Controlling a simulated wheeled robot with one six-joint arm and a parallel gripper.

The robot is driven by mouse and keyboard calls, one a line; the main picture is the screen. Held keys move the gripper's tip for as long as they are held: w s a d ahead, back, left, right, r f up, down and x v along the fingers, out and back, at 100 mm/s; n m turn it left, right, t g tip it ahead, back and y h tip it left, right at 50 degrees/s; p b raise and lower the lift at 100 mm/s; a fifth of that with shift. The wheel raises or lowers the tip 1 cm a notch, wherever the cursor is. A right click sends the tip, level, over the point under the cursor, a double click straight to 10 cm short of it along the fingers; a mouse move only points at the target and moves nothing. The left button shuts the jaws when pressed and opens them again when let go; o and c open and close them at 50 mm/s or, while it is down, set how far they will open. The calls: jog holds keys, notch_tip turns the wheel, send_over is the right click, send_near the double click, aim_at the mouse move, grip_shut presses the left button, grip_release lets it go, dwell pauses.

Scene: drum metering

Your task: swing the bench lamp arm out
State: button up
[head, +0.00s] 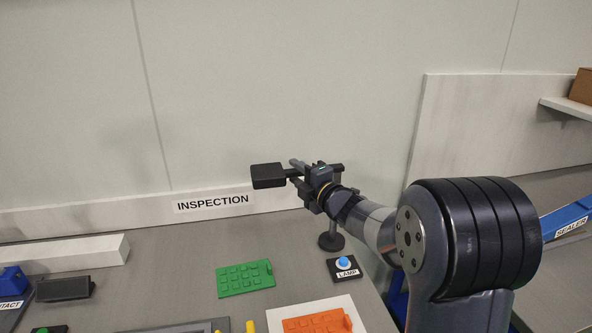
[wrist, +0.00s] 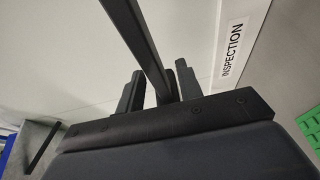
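The bench lamp has a black rectangular head (head: 268,176) at the end of a thin arm, in front of the wall. Its round black base (head: 331,241) stands on the bench below my gripper (head: 312,171). My gripper is at the lamp arm, just right of the head, and hides part of the arm and post. In the wrist view a dark bar, apparently the lamp arm (wrist: 142,35), runs between the two fingers of my gripper (wrist: 159,75). Narrow gaps show beside the bar, so the fingers look open around it, not clamped.
A blue button on a plate marked LAMP (head: 343,264) sits near the base. A green tray (head: 245,279) and an orange tray (head: 315,322) lie on the bench. The INSPECTION sign (head: 213,203) is on the low back ledge.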

jog(key=shift+w+a, duration=0.25)
jog(key=shift+w, duration=0.1)
grip_shut()
dwell(0.5)
